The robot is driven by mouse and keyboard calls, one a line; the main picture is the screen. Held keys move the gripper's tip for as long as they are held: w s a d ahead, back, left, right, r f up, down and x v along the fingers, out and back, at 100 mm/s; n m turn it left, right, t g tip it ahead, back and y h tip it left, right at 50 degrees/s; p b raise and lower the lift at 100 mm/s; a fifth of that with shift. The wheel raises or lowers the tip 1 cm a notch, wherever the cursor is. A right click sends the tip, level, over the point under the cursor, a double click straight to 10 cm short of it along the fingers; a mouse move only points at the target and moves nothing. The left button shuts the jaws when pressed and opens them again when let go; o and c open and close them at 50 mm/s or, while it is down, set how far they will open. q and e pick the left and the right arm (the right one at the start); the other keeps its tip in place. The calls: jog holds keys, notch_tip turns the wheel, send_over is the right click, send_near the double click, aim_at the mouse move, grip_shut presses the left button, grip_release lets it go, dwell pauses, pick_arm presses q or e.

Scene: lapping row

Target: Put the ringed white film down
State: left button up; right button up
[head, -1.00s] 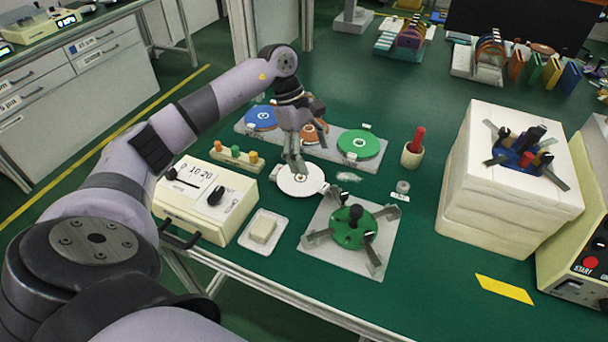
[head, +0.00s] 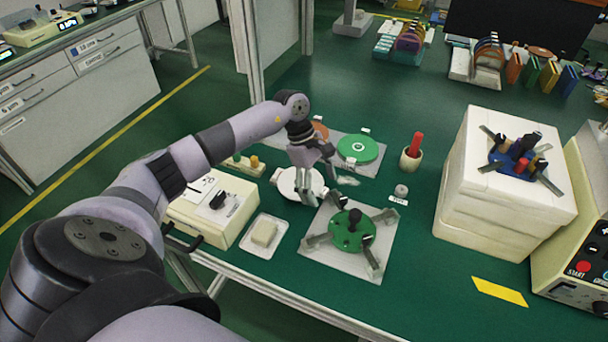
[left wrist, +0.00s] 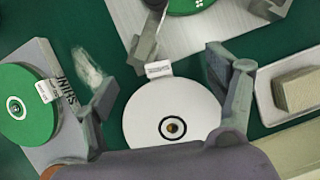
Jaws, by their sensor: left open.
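The ringed white film (head: 288,184) is a white disc with a black ring around its centre hole. It appears to lie flat on the green bench, between the meter box and the plate fixture. It also shows in the left wrist view (left wrist: 190,105), with a small white label tab at its edge. My left gripper (head: 309,197) is over the disc's near right side and partly hides it in the head view. In the left wrist view my left gripper (left wrist: 168,85) has its fingers wide apart, one on each side of the disc. My right gripper is not in view.
A green plate fixture (head: 385,262) with metal arms stands just right of the disc; one arm reaches close to the tab. A meter box (head: 230,215) and an eraser-like block on a tray (head: 264,234) are at the left. White stacked blocks (head: 480,195) stand at the right.

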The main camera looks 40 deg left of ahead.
pick_arm(q)
grip_shut()
dwell(0.8)
notch_tip(320, 180, up, 20)
jog(key=b, duration=0.2)
jog(key=s+d+f+m+g+y+p, duration=0.1)
jog(key=s+d+f+m, duration=0.3)
jog(key=m, duration=0.5)
jog(key=s+d+f+m+g+y, duration=0.3)
jog(key=s+d+f+m, duration=0.2)
jog(key=s+d+m, duration=0.4)
jog(key=shift+s+f+m+g+y+p, duration=0.15)
jog(key=shift+s+m+g+y+p, duration=0.2)
jog(key=shift+s, duration=0.8)
